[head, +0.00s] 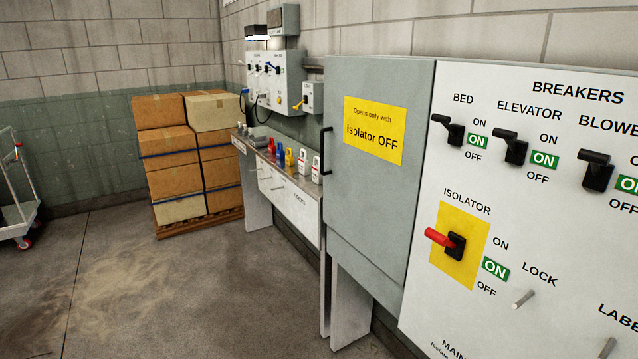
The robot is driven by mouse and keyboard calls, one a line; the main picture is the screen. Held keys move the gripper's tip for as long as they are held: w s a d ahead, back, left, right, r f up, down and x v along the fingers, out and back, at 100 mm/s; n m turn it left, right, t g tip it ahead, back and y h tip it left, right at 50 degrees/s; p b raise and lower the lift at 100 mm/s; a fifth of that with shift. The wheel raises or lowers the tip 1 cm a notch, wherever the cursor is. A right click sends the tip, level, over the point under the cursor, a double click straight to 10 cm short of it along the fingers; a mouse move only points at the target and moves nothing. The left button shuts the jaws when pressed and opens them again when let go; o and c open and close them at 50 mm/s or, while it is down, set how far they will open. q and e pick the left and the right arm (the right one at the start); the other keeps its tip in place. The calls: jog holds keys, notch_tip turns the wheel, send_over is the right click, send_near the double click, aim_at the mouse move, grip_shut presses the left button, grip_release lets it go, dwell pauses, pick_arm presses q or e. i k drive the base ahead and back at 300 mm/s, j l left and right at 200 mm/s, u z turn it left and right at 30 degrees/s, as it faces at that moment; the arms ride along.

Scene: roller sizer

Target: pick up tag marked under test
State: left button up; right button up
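I cannot make out the words "under test" on anything in the head view. Two small white tag-like pieces, a left one (303,162) and a right one (316,170), stand at the near end of a narrow bench (283,192). Their print is too small to read. Beside them stand a yellow padlock-like piece (290,158), a blue one (280,153) and a red one (270,149). Neither of my grippers is in view.
A grey cabinet (372,200) with a yellow sign and black handle stands right of the bench. A white breaker panel (540,230) fills the right, its red isolator lever (440,238) beside "ON". Boxes (170,148) and a trolley (18,215) stand left. The floor (170,290) is clear.

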aim_at(317, 178)
jog(key=i+l, duration=0.1)
jog(key=i, duration=0.25)
jog(key=i+j+z, duration=0.1)
jog(key=i+z, duration=0.15)
jog(key=z, duration=0.2)
jog(key=i+j+z, duration=0.2)
jog(key=z, duration=0.25)
